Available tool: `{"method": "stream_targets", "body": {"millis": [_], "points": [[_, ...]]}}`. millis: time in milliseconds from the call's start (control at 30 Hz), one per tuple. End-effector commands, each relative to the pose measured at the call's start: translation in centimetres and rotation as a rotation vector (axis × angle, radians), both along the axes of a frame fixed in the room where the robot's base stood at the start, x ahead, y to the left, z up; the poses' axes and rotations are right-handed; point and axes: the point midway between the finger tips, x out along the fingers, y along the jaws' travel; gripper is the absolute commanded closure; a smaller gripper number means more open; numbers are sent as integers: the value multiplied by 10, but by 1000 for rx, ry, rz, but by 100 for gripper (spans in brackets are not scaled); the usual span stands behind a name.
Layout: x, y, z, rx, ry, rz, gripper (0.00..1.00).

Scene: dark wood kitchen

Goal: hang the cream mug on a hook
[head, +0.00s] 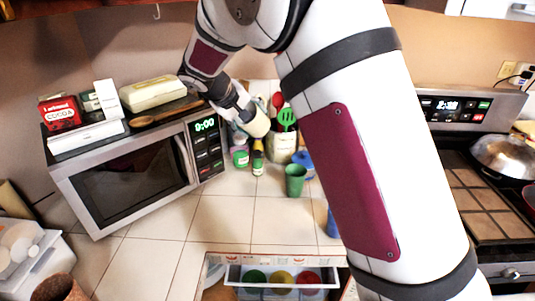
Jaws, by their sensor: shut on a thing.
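The cream mug (258,124) is at the end of my gripper (247,114), in the air right of the microwave and in front of the utensil crock. My gripper is shut on it; the fingers are small and partly hidden, so I cannot tell which part of the mug they grip. A small hook (156,11) hangs under the upper cabinet at the top left, well above the microwave and apart from the mug. My arm covers much of the middle and right, so any other hooks there are hidden.
A microwave (125,180) with a red cocoa box (60,113) and a cream butter-dish-like box (152,92) on top stands left. A green cup (295,180), bottles and the utensil crock (282,146) stand on the counter. A drawer (282,277) is open below. The stove is right.

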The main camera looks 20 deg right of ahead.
Motion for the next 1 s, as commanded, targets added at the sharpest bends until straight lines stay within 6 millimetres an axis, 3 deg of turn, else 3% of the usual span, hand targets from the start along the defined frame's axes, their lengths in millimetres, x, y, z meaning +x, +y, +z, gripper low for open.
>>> {"method": "stream_targets", "body": {"millis": [100, 333, 1000], "points": [[13, 11, 30, -56, -57, 257, 78], [30, 30, 69, -111, -162, 610, 78], [45, 61, 128, -131, -352, 1050, 78]]}}
